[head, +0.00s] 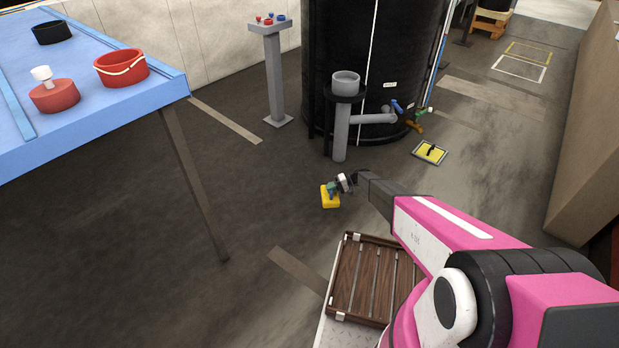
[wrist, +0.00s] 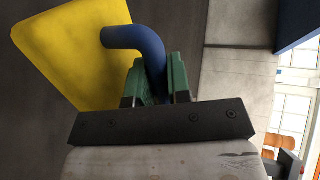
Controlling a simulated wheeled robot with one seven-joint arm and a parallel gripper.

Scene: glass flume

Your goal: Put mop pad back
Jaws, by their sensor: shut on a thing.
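The mop pad is a flat yellow block (head: 330,199) with a bent blue handle (wrist: 132,38). My gripper (head: 335,187) is shut on the blue handle, which sits between its green fingertips (wrist: 158,85) in the wrist view. The pad's yellow face (wrist: 60,55) fills the upper left there. In the head view the pad hangs below the fingertips, in front of the black tank; I cannot tell its height above the floor.
A black tank (head: 385,60) with a grey pipe (head: 341,135) and valves (head: 408,112) stands behind. A blue table (head: 100,98) with a red bucket (head: 121,68) is at left. A grey pedestal (head: 272,75) stands behind. Floor between is clear.

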